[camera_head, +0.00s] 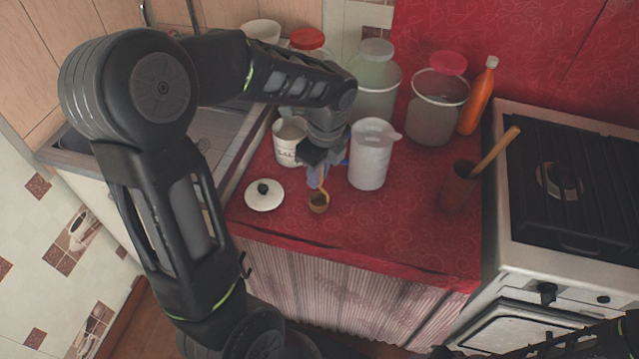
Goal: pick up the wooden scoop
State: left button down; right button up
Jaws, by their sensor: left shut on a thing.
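The wooden scoop (319,203) is small and brown with a short handle pointing up. It is over the red oilcloth counter (400,225), near the front left part. My left gripper (322,172) reaches down from above and is shut on the scoop's handle. I cannot tell whether the scoop's bowl touches the cloth. The fingertips are small and partly hidden by the gripper body. My right gripper does not show clearly; only dark parts of my own arm appear at the bottom right.
A white jug (370,155) stands right of the gripper, a white canister (289,142) left of it. A white lid (264,195) lies nearby. Glass jars (437,108), an orange bottle (478,97) and a brown utensil pot (458,187) stand right. The stove (570,190) borders the counter.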

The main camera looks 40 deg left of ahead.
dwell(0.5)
pick_arm(q)
notch_tip(320, 180, up, 10)
jog(key=shift+r, duration=0.1)
dwell(0.4)
dwell(0.7)
